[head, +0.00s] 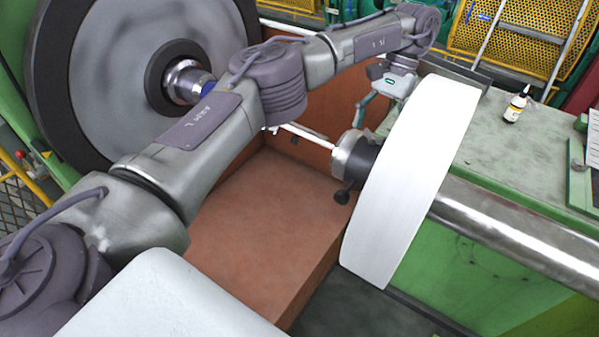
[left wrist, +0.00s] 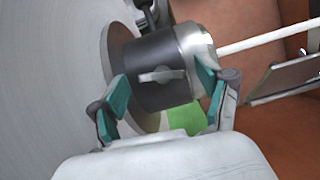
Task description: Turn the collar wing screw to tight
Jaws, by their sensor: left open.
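The collar (left wrist: 140,62) is a dark grey cylinder beside a large pale disc, with a lighter metal end on its right. It also shows in the head view (head: 362,160) on the shaft left of the white wheel. The wing screw (left wrist: 160,75) is a small silver piece on the collar's side facing the left wrist camera. Its wings lie roughly level in that view. My left gripper (left wrist: 163,92) is open, with teal-padded fingers on either side of the wing screw and apart from it. In the head view the left gripper (head: 368,108) is behind the collar, partly hidden. My right gripper is out of view.
The big white wheel (head: 415,180) stands close to the collar's right. A thin white rod (head: 308,134) runs left from the collar. A dark knob (head: 342,197) sticks out below it. A small bottle (head: 516,104) stands on the green bench top (head: 480,150).

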